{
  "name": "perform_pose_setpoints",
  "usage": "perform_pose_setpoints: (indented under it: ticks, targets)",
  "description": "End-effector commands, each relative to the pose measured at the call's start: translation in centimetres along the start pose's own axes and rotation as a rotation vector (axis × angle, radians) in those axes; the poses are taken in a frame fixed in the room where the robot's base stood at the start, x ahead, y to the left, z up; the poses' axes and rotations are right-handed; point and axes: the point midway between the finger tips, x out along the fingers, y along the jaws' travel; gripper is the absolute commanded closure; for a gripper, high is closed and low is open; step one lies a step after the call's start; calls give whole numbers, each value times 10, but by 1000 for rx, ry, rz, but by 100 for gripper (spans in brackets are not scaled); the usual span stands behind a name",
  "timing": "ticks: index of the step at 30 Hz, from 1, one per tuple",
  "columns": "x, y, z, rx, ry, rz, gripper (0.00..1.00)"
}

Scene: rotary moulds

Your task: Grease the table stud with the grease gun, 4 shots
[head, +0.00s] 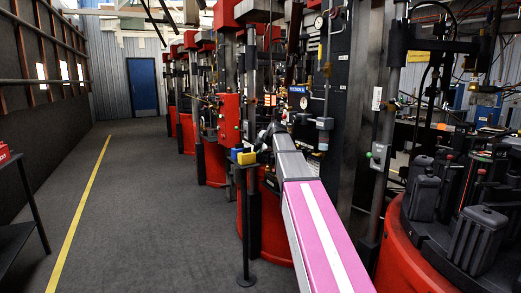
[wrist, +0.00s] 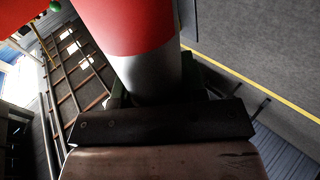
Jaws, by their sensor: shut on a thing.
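In the wrist view, a thick red and silver cylinder (wrist: 147,40), which looks like the grease gun's barrel, fills the top middle. My gripper (wrist: 158,92) is shut around its silver end. The barrel's far end runs out of the picture, so its nozzle is hidden. In the head view my arm reaches forward to the machine row, and my gripper (head: 266,136) is small and dark there. I cannot make out the gun or the table stud in the head view. A small green spot (wrist: 55,6) shows at the wrist view's top left; I cannot tell what it is.
A black stand (head: 245,225) with a yellow block (head: 247,158) and a blue one on top is left of my arm. Red-based machines (head: 213,163) line the right. The grey aisle (head: 150,200) with its yellow line is clear. A dark bench (head: 15,235) is at left.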

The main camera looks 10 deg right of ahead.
Motion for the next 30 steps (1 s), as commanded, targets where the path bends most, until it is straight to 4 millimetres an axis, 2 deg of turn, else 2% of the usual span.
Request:
perform_pose_setpoints:
  ticks: [7,30]
  targets:
    - [0,0,-6,-1,-1,1,85]
    - [0,1,6,-2,-2,1,85]
